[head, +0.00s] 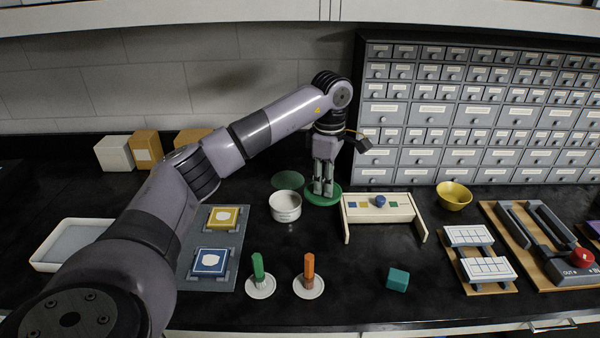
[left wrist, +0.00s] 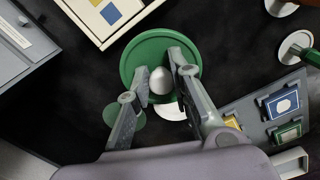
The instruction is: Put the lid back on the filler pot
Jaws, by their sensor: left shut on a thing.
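The lid (head: 334,200) is a green disc right of the filler pot. In the left wrist view the lid (left wrist: 143,50) has a pale rounded knob (left wrist: 160,82) between my fingers. My left gripper (head: 323,192) points down and is shut on this knob. I cannot tell whether the lid touches the counter. The filler pot (head: 285,208) is a white round open pot with a label on its front, upright on the counter. In the left wrist view the pot (left wrist: 170,112) is mostly hidden by the lid and my fingers. My right gripper is out of view.
A flat dark green disc (head: 288,180) lies behind the pot. A cream rack (head: 382,214) with a blue knob stands close right of the lid. Green (head: 258,270) and orange (head: 309,270) pegs stand in front. A yellow bowl (head: 455,196) and drawer cabinet (head: 480,110) are farther right.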

